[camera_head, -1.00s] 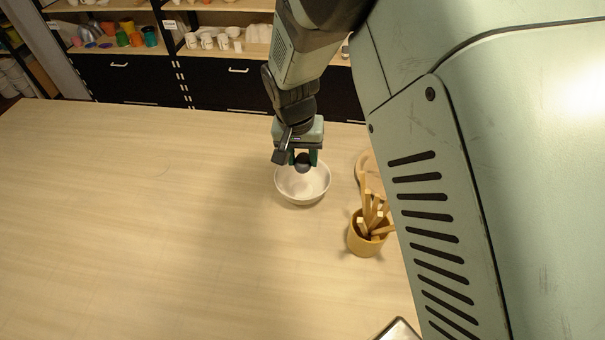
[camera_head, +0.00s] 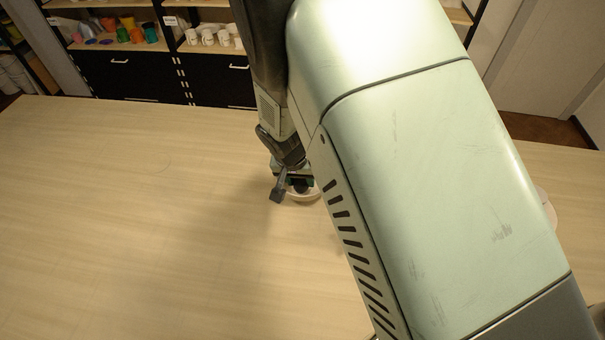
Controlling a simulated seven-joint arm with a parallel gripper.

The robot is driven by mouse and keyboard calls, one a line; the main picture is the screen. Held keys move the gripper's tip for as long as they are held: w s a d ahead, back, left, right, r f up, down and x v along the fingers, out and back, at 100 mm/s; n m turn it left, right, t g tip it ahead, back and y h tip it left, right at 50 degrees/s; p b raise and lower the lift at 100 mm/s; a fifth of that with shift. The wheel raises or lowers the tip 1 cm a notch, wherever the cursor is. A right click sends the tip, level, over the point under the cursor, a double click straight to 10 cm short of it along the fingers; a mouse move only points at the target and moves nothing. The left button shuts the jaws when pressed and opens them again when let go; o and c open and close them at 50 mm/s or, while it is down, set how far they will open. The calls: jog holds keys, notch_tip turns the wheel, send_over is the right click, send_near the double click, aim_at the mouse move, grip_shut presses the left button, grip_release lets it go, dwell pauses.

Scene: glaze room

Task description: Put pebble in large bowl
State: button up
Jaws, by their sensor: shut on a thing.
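The white bowl (camera_head: 306,198) stands on the table, mostly hidden behind my gripper and arm; only part of its rim and near wall shows. My gripper (camera_head: 299,183) points down at the bowl, its fingers shut on the dark, round pebble (camera_head: 301,187). The pebble appears within the bowl's outline, low over its opening or inside it. I cannot tell whether it touches the bowl.
My arm covers the middle and right of the table (camera_head: 120,220). A pale rounded object (camera_head: 546,208) shows partly at the right, past my arm. Shelves (camera_head: 120,45) with cups stand behind. The table's left side is clear.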

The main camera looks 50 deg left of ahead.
jog(key=shift+f, duration=0.55)
jog(key=o, duration=1.1)
jog(key=shift+r, duration=0.1)
jog(key=shift+r, duration=0.35)
jog(key=v, duration=1.2)
jog(key=shift+r, duration=0.15)
